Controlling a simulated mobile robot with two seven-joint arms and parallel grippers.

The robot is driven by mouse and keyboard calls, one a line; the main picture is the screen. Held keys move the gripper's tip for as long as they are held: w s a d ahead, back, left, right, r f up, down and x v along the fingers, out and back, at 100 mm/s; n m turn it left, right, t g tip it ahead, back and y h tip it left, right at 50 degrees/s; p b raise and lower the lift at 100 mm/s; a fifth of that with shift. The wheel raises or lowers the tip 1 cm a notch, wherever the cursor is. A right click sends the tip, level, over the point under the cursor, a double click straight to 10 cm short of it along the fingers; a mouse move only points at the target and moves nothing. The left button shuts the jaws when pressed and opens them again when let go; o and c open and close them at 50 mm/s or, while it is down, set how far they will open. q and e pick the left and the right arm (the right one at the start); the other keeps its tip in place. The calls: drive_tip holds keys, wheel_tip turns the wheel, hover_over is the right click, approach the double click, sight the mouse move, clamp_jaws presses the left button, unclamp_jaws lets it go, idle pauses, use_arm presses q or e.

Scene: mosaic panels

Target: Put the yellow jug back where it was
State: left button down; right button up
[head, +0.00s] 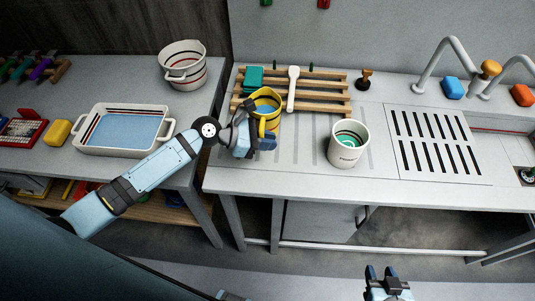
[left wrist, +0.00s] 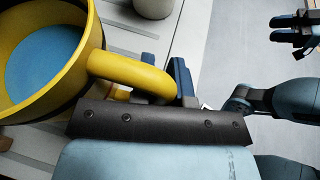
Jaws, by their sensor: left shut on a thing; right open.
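The yellow jug (head: 266,97) is upright at the left end of the draining counter (head: 232,181), in front of the wooden rack. Blue shows inside it. My left gripper (head: 262,142) is shut on the jug's handle, on its near side. In the left wrist view the jug (left wrist: 95,30) fills the upper left, with its handle (left wrist: 132,72) between my fingers (left wrist: 178,80). Whether the jug's base touches the counter is hidden. My right gripper (head: 385,274) is open and empty, low in front of the counter; it also shows in the left wrist view (left wrist: 293,27).
A wooden slatted rack (head: 325,92) holds a teal block (head: 253,78) and a white spoon-like tool (head: 292,88). A white cup (head: 348,145) stands to the right. A white tray (head: 85,145) and white pot (head: 183,65) are on the left table. The counter between jug and cup is clear.

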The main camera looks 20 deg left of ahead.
use_arm(q)
drive_tip(key=shift+f, duration=3.35)
drive_tip(key=c, duration=1.1)
unclamp_jaws()
drive_tip(key=shift+f, duration=0.15)
drive_tip(key=shift+r, duration=0.25)
drive_tip(key=b+v, duration=0.2)
drive_tip(key=v, duration=1)
